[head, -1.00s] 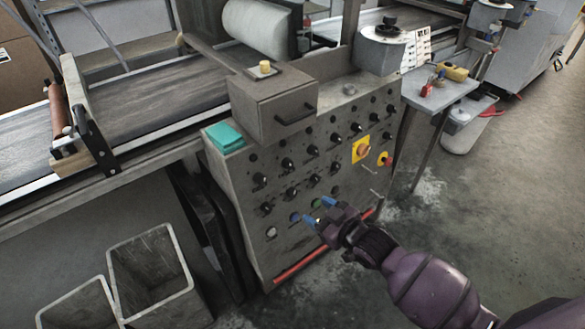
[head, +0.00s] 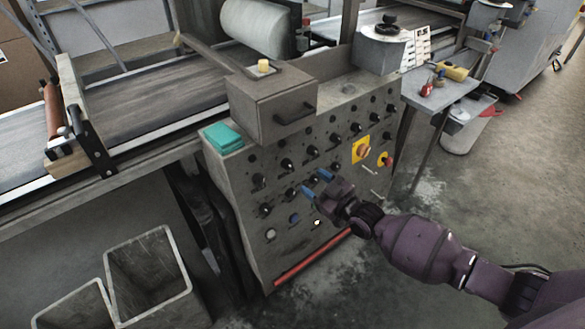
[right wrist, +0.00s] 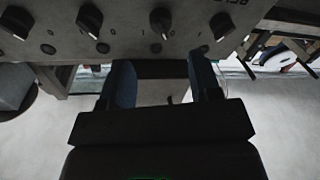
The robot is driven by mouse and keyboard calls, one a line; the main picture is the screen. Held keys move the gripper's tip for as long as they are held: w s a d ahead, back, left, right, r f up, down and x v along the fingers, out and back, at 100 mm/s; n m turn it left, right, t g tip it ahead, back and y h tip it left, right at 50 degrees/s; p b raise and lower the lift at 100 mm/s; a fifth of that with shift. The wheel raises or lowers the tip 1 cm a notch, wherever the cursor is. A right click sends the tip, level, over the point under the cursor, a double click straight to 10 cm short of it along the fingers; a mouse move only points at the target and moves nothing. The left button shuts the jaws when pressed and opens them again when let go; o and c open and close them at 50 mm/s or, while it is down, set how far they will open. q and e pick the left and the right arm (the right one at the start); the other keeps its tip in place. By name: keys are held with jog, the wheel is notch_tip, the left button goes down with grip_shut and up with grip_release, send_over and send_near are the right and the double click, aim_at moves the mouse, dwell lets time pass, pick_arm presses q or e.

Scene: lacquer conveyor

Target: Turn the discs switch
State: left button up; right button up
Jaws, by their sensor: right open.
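The grey control panel (head: 252,227) carries rows of black rotary knobs, with one knob (head: 265,210) in the lower left. Its labels are too small to read in the head view, so I cannot tell which knob is the discs switch. My right gripper (head: 316,183) is open, its blue fingertips in front of the lower knob row, hiding part of it. In the right wrist view the open fingers (right wrist: 163,82) have nothing between them. Several knobs cross the top, one (right wrist: 161,20) in line with the finger gap and apart from the fingers. My left gripper is not in view.
A grey box with a handle (head: 272,105) juts out above the knobs. A yellow-backed red switch (head: 361,149) is on the panel's right. A red bar (head: 312,258) runs along its bottom. Bins (head: 150,280) stand at lower left.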

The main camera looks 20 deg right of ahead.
aim_at(292, 168)
jog(key=b+x, duration=0.1)
jog(key=x, duration=0.6)
jog(key=shift+w+a+f, duration=0.15)
jog(key=shift+w, duration=0.1)
jog(key=shift+w+a, duration=0.2)
jog(key=shift+w, duration=0.25)
jog(key=c, duration=0.9)
